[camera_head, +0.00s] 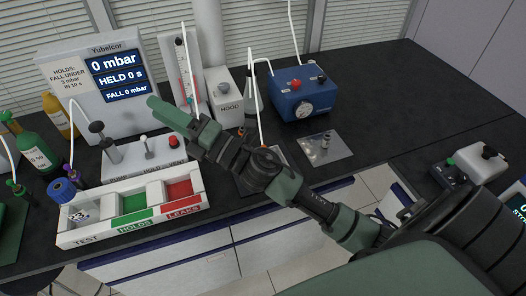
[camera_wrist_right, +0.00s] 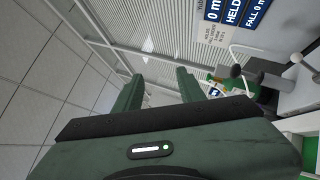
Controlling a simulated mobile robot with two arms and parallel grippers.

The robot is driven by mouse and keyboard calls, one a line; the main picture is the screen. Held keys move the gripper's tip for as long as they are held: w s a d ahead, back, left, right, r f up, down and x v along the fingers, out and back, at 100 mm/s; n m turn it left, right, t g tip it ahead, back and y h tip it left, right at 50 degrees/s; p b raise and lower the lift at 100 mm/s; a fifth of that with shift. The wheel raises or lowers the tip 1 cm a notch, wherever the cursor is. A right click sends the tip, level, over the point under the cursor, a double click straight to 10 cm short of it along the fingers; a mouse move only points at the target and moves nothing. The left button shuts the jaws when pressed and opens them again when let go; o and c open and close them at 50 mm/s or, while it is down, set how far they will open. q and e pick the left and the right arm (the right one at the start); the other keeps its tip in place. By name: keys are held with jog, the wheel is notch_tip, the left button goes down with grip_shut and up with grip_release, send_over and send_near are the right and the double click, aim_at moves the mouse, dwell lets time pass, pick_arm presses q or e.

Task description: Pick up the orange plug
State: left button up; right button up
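I cannot make out the orange plug with certainty. A small orange-red spot (camera_head: 241,131) shows by the foot of the hood stand, partly hidden behind my right arm. An orange-red knob (camera_head: 174,141) sits on the grey valve block by the VENT label. My right gripper (camera_head: 172,112) is raised over the bench in front of the Yubelcor display box, pointing to the left. In the right wrist view my right gripper (camera_wrist_right: 158,88) has its two fingers wide apart with nothing between them. My left gripper is not in view.
The Yubelcor box (camera_head: 103,85) reads 0 mbar. A white tray (camera_head: 150,222) has TEST, green HOLDS and red LEAKS sections. Bottles (camera_head: 38,153) stand at the left. The back right bench (camera_head: 385,90) is clear.

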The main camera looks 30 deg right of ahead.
jog(key=s+a+n+g+y, duration=0.1)
jog(key=a+n+g+y, duration=0.35)
jog(key=n, duration=0.45)
jog(key=n+g+h, duration=1.4)
jog(key=n+h, duration=0.2)
jog(key=h, duration=0.1)
send_over(263, 146)
jog(key=w, duration=0.1)
jog(key=f, duration=1.3)
jog(key=shift+d+f, duration=0.25)
jog(key=shift+d, duration=0.05)
jog(key=f+p, duration=0.1)
jog(key=f, duration=0.1)
jog(key=f+p, duration=0.1)
jog(key=f, duration=0.1)
jog(key=s+f+p, duration=0.1)
jog(key=f, duration=0.1)
jog(key=shift+a+f, duration=0.2)
jog(key=shift+f, duration=0.15)
jog(key=shift+w+f, duration=0.1)
jog(key=shift+f, duration=0.4)
jog(key=shift+c, duration=0.3)
